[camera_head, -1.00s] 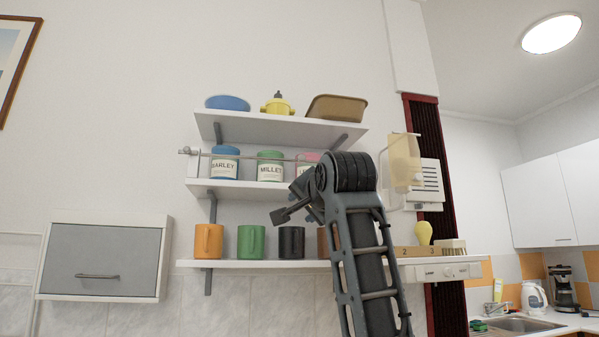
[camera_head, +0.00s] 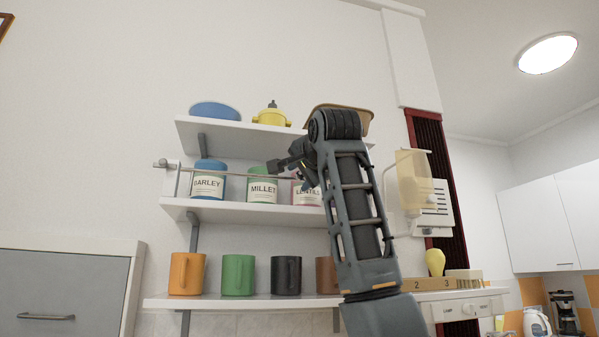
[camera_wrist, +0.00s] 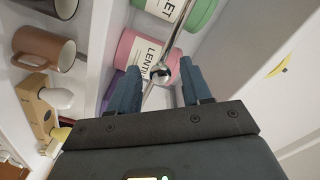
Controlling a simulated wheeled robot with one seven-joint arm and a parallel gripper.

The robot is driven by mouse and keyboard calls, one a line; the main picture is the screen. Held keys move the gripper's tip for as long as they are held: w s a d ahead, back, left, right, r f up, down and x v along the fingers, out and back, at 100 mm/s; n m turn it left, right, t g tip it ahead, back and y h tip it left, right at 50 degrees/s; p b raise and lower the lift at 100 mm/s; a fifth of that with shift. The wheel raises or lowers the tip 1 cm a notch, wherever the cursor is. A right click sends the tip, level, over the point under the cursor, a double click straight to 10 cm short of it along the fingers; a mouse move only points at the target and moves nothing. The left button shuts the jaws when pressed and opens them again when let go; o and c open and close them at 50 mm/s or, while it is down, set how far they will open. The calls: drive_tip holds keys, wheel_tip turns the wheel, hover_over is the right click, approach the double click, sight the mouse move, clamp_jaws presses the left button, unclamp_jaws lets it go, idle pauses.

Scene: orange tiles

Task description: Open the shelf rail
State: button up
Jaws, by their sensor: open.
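The shelf rail (camera_head: 235,173) is a thin metal bar across the front of the middle shelf (camera_head: 255,212), before the barley, millet and lentil canisters. Its left end has a small knob by a bracket; its right part is hidden behind my arm. In the wrist view the rail (camera_wrist: 180,38) runs diagonally down to a shiny round joint (camera_wrist: 160,72) that appears between my fingertips. My gripper (camera_head: 288,163) is in front of the shelf near the rail's right part. In the wrist view my gripper (camera_wrist: 161,82) is open, its fingers apart. I cannot tell whether they touch the rail.
The upper shelf (camera_head: 235,133) holds a blue dish, a yellow pot and a brown tray. The lower shelf (camera_head: 240,301) holds several mugs. A grey-fronted cabinet (camera_head: 62,290) is at lower left. A wall dispenser (camera_head: 413,180) hangs right of my arm.

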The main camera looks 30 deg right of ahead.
drive_tip(key=shift+x, duration=0.95)
drive_tip(key=shift+c, duration=0.2)
clamp_jaws()
